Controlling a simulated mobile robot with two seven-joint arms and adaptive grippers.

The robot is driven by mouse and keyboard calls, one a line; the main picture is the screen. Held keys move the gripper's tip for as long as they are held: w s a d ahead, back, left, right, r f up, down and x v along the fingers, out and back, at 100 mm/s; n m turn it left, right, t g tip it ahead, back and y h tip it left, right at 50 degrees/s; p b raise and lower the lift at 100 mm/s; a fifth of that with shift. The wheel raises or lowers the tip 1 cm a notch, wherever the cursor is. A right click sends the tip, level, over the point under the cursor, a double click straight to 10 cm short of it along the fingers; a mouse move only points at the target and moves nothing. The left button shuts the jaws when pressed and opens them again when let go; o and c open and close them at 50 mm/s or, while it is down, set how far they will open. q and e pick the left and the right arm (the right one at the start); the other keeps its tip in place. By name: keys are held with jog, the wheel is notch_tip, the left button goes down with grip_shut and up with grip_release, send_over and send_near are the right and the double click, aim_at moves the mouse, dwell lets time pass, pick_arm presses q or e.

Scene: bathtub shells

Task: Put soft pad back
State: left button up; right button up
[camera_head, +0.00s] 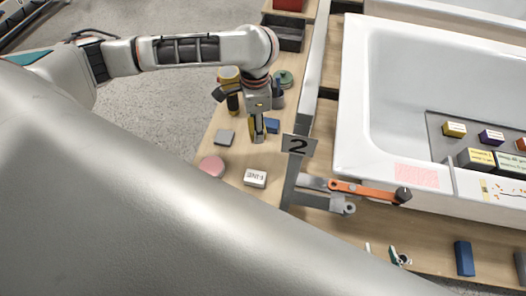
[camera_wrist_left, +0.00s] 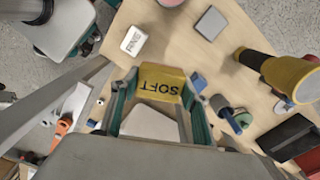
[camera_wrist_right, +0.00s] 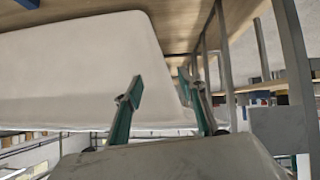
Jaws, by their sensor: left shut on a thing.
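The soft pad is a yellow block marked SOFT (camera_wrist_left: 162,84), its label upside down in the left wrist view. My left gripper (camera_wrist_left: 157,94) is shut on it. In the head view my left gripper (camera_head: 257,134) points down over the narrow wooden bench, and a yellow edge of the pad (camera_head: 251,130) shows beside the fingers. I cannot tell whether the pad touches the bench. My right gripper (camera_wrist_right: 165,98) is open and empty near the white tub's wall (camera_wrist_right: 80,75). In the head view its fingertips (camera_head: 385,254) show at the lower right, the rest hidden by my arm.
On the bench lie a grey block (camera_head: 224,137), a pink disc (camera_head: 212,166), a white labelled block (camera_head: 255,178), a blue block (camera_head: 272,125) and a yellow-black tool (camera_head: 230,88). A dark tray (camera_head: 285,32) is farther back.

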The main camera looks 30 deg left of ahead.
pick_arm(q)
jog(key=m, duration=0.2)
jog(key=w+r+m, duration=0.1)
jog(key=m, duration=0.1)
jog(key=shift+w+r, duration=0.1)
jog(key=m, duration=0.2)
jog(key=shift+w+r+m, duration=0.25)
jog(key=shift+r+m, duration=0.05)
jog(key=m, duration=0.1)
jog(key=w+r+m, duration=0.1)
jog(key=m, duration=0.3)
jog(key=w+m, duration=0.1)
jog(key=shift+r+m, duration=0.4)
jog(key=shift+f+b, duration=0.15)
jog(key=shift+b, duration=0.15)
jog(key=b, duration=0.3)
send_over(263, 153)
notch_tip(263, 153, down, 15)
jog(key=shift+f+b, duration=0.6)
jog(key=shift+f, duration=1.75)
pick_arm(e)
jog(key=f, duration=0.1)
jog(key=a, duration=0.1)
jog(key=f, duration=0.1)
jog(key=shift+w+a+f+y, duration=0.25)
jog(key=shift+f+y, duration=0.1)
jog(key=shift+y, duration=0.05)
jog(key=shift+r, duration=0.1)
